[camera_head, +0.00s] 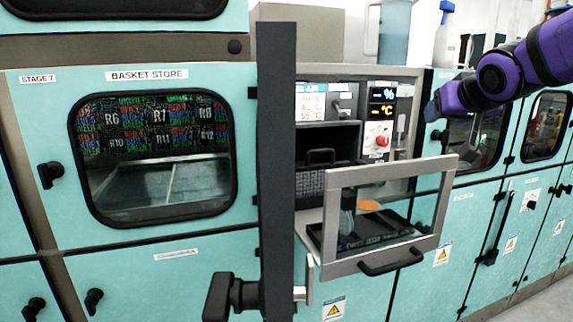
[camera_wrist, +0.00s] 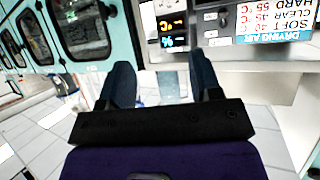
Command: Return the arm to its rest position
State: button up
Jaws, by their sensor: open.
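My purple arm (camera_head: 505,75) reaches in from the upper right of the head view. Its end, my gripper (camera_head: 432,108), is raised in front of the teal cabinets to the right of the control panel. In the wrist view my gripper (camera_wrist: 161,70) shows two dark blue fingers spread apart, with nothing between them. The wrist view looks upside down past the fingers at the panel and the cabinet row. The fingers are small and hard to make out in the head view.
A grey-framed drawer (camera_head: 385,260) stands pulled out with a dark tray (camera_head: 370,232) in it. A dark upright post (camera_head: 277,160) stands left of it. The control panel (camera_head: 382,125) has a red knob. A blue jug (camera_head: 394,32) and a bottle (camera_head: 443,35) stand on top.

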jog(key=s+a+f+g, duration=0.1)
jog(key=s+f+g, duration=0.1)
jog(key=s, duration=0.6)
jog(key=s+a+f+n+g+y, duration=0.1)
jog(key=s+a+f+g, duration=0.1)
jog(key=s+f, duration=0.3)
jog(key=s+a+f+g, duration=0.2)
jog(key=s+f+g, duration=0.1)
jog(key=s, duration=0.9)
jog(key=shift+a+f+y, duration=0.2)
jog(key=shift+f+y, duration=0.1)
jog(key=shift+f, duration=0.2)
jog(key=shift+c, duration=0.4)
